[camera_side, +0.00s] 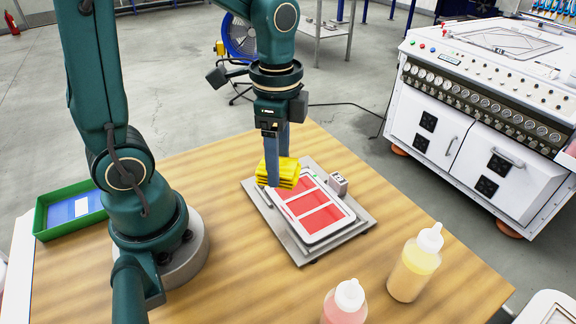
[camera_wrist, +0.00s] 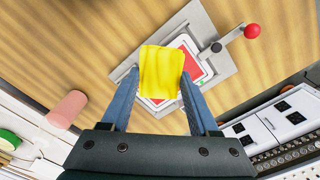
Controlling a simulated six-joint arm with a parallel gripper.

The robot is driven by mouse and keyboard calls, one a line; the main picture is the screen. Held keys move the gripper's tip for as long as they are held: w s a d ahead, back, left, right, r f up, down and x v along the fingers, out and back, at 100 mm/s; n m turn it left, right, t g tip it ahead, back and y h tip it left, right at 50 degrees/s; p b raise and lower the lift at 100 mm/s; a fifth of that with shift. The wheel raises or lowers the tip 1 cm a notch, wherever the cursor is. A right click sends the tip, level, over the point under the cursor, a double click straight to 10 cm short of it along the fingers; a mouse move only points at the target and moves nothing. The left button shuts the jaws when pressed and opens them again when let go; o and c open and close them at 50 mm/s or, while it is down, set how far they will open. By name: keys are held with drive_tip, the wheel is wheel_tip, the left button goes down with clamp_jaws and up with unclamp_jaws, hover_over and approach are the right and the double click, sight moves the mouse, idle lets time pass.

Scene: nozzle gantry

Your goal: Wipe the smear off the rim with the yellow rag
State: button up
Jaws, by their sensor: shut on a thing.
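My gripper (camera_side: 277,178) points down and is shut on the folded yellow rag (camera_side: 288,168). In the wrist view the rag (camera_wrist: 161,72) sits between the two finger ends. Below it, a white-rimmed frame (camera_side: 332,230) with red panels lies on a grey metal plate (camera_side: 362,221). The rag is over the frame's far left end and covers part of it in both views. I cannot tell whether it touches the rim. No smear can be made out; that part of the rim may be hidden by the rag and fingers.
A pink bottle (camera_side: 345,303) and a yellow bottle (camera_side: 413,265) stand at the front right. A green tray (camera_side: 43,218) is at the left. A lever with a red ball (camera_wrist: 252,31) sticks out from the plate.

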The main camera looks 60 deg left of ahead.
sight(289, 190)
drive_tip(key=shift+f, duration=2.75)
drive_tip(key=shift+s+f, duration=0.1)
drive_tip(key=shift+f, duration=0.65)
drive_tip(key=shift+d+r, duration=0.5)
drive_tip(key=shift+c, duration=0.7)
drive_tip(key=shift+d+f, duration=0.2)
drive_tip(key=shift+d, duration=0.35)
drive_tip(key=shift+d+f, duration=0.15)
drive_tip(key=shift+d, duration=2.3)
drive_tip(key=shift+a, duration=3.45)
drive_tip(key=shift+w+r, duration=0.2)
drive_tip(key=shift+r, duration=0.95)
drive_tip(key=shift+s+r, duration=0.1)
drive_tip(key=shift+r, duration=2.8)
